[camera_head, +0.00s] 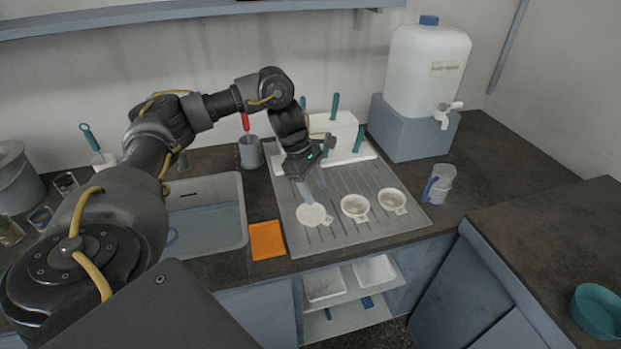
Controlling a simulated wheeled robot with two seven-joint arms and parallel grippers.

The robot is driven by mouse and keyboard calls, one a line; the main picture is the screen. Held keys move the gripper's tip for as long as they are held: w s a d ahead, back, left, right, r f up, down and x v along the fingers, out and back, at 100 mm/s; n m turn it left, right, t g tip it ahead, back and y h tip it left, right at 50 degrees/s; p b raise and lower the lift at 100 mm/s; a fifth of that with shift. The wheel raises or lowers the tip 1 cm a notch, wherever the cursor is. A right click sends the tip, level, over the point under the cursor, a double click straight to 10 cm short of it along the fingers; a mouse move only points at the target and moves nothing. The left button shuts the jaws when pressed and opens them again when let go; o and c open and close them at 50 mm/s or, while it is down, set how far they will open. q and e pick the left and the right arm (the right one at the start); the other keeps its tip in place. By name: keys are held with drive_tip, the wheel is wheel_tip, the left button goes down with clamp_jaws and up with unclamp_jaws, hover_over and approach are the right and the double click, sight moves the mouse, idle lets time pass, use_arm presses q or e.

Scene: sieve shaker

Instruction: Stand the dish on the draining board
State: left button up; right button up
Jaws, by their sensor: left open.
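The grey ribbed draining board (345,234) lies on the worktop to the right of the sink. Three small white dishes rest on it in a row: a left dish (313,215), a middle dish (355,206) and a right dish (392,201). The middle and right ones look like shallow cups with small handles; the left one looks flatter. My left gripper (312,191) is open, pointing down just above and behind the left dish, with nothing seen between its fingers. I cannot tell whether a fingertip touches that dish. My right gripper is not in view.
A sink (205,222) and an orange cloth (267,240) lie left of the board. A white block with teal handles (335,130) stands at its back. A grey cup (250,153), a water canister (425,70) and a clear jug (438,184) stand around it. The board's front strip is clear.

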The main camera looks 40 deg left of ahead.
use_arm(q)
drive_tip(key=shift+v, duration=1.3)
